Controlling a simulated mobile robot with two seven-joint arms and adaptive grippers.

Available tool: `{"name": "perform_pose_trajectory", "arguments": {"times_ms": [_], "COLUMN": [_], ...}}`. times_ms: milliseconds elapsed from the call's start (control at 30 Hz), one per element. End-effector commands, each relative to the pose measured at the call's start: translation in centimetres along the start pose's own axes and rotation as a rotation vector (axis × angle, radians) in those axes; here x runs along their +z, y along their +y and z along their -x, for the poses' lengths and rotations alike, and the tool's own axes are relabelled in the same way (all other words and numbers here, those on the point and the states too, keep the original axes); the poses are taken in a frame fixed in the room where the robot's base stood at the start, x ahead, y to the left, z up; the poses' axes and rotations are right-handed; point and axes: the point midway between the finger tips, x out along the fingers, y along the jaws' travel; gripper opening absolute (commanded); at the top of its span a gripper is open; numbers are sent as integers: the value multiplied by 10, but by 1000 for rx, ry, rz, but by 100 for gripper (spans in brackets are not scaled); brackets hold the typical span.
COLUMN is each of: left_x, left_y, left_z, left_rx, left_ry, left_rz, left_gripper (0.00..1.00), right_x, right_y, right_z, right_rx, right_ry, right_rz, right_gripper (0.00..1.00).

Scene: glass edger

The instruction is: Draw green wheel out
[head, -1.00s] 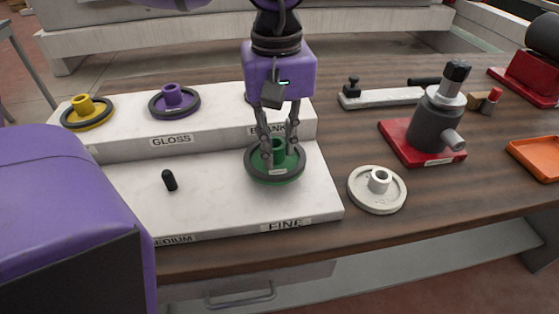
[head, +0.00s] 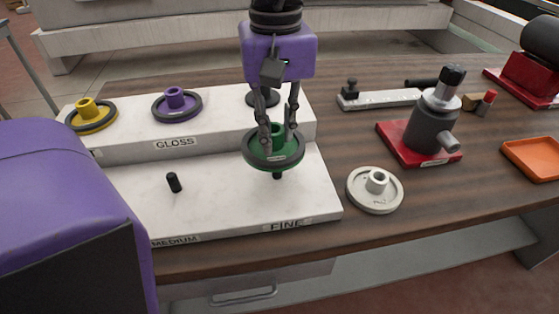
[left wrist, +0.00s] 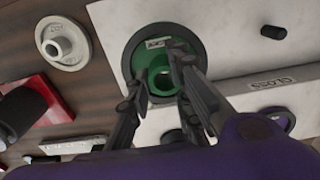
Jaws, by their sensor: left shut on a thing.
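The green wheel (head: 274,152) has a black rim and a raised green hub. My left gripper (head: 279,136) is shut on its hub and holds the wheel above the black peg (head: 277,175) of the FINE place, whose lower part shows beneath the wheel. The wheel is close to level. In the left wrist view the green wheel (left wrist: 163,65) shows with the fingers (left wrist: 163,85) at its hub. My right gripper cannot be made out in these views.
The white stepped rack (head: 235,210) has an empty MEDIUM peg (head: 174,182). Yellow (head: 92,114) and purple (head: 177,103) wheels sit on the upper step. A pale wheel (head: 375,190) lies on the table right of the rack, before a red-based grey spindle (head: 432,130).

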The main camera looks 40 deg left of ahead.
Motion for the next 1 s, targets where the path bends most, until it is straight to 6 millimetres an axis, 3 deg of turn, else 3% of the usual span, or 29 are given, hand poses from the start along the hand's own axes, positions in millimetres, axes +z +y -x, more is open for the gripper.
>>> {"name": "perform_pose_trajectory", "arguments": {"times_ms": [167, 600, 1000], "left_x": [0, 0, 0], "left_y": [0, 0, 0], "left_z": [3, 40, 40], "left_rx": [2, 4, 2], "left_ry": [1, 2, 0], "left_rz": [0, 0, 0], "left_gripper": [0, 0, 0], "right_x": [-1, -16, -15], "right_y": [0, 1, 1], "right_z": [1, 9, 8], "right_rx": [0, 1, 1], "right_ry": [1, 17, 17], "right_rz": [0, 0, 0], "right_gripper": [40, 40, 40]}}
